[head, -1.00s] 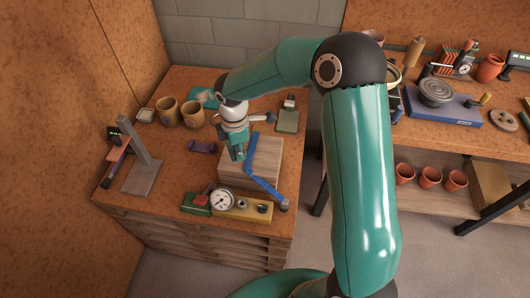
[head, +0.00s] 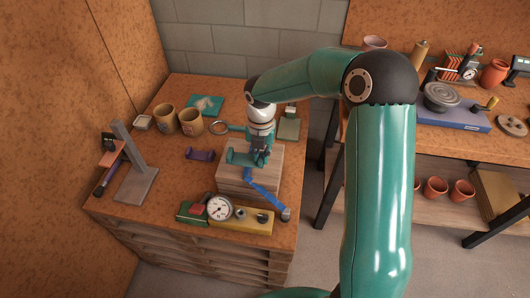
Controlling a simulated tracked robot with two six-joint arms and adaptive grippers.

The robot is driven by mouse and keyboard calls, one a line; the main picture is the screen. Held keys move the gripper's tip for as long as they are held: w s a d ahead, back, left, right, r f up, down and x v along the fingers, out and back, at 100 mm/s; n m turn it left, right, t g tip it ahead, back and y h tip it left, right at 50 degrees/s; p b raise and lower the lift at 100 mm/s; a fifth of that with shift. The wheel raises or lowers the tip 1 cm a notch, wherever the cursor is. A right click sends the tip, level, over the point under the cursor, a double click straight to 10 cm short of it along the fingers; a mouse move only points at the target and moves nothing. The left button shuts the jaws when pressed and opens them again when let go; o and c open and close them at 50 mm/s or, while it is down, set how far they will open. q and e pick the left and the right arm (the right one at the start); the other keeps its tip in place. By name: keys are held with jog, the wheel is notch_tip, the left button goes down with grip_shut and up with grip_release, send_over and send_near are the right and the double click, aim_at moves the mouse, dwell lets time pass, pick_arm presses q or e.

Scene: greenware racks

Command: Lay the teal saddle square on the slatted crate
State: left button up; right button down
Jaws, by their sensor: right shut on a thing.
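The teal saddle (head: 241,158) is over the top of the slatted crate (head: 234,184), toward its left part. I cannot tell whether it touches the top or hangs just above it. My right gripper (head: 259,157) reaches down from above and is shut on the saddle, at its right part. The gripper hides some of the saddle and the back of the crate top. The pale wooden crate stands on the brown table. My left gripper is not in view.
A purple saddle (head: 200,155) sits left, a dial gauge (head: 219,207) in front. A grey stand (head: 137,165) is at far left.

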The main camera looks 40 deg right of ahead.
aim_at(262, 175)
jog(key=shift+f+b, duration=1.85)
jog(key=shift+f, duration=1.05)
jog(key=shift+f, duration=0.6)
dwell(0.4)
jog(key=c, duration=1.1)
grip_release()
jog(key=o, duration=0.5)
jog(key=shift+r, duration=0.1)
